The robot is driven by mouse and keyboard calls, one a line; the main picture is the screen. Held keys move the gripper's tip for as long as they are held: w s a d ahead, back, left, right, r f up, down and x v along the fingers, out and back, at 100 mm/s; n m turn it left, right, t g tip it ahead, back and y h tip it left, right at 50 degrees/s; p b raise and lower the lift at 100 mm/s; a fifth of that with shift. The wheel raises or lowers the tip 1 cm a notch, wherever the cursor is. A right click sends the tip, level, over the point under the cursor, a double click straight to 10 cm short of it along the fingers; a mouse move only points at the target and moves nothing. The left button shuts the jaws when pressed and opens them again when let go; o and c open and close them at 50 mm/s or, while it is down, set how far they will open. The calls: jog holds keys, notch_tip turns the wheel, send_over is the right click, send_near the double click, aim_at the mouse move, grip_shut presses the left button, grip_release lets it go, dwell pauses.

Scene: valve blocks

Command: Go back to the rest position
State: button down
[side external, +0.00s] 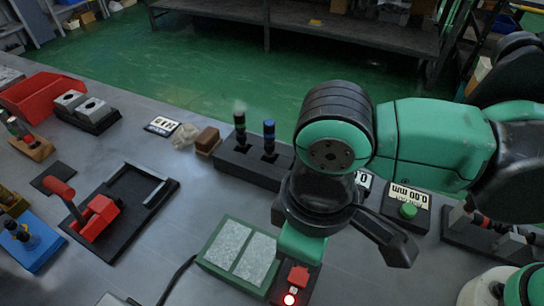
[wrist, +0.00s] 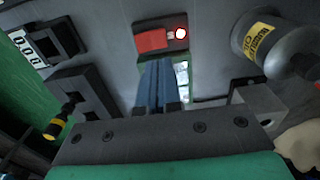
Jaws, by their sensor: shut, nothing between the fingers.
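My gripper shows in the wrist view (wrist: 158,64) as two blue-grey fingers side by side, closed together with nothing between them. Beyond their tips in that view is a dark box with a red block and a lit red lamp (wrist: 160,39). In the side external view my green and black arm comes in from the right and bends down over the bench. The same red-lamp box (side external: 297,280) stands below my wrist, partly covered by it. My fingertips are hidden in the side external view, so I cannot tell their height above the bench.
A green-framed pad with two grey plates (side external: 240,253) lies left of my wrist. A black block with two upright plugs (side external: 250,165) stands behind it. A red-handled clamp on a black base (side external: 100,215) is at left, a gauge box (side external: 405,210) at right.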

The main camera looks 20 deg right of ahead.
jog(key=w+d+r+m+t, duration=0.2)
jog(key=w+d+m+t, duration=0.1)
jog(key=d, duration=0.9)
jog(key=w+d+r+m+t, duration=0.1)
jog(key=w+d+m+t, duration=0.3)
jog(key=d, duration=0.8)
jog(key=shift+w+d+r+m, duration=0.3)
jog(key=shift+w+r+m, duration=0.1)
jog(key=shift+w+m, duration=0.65)
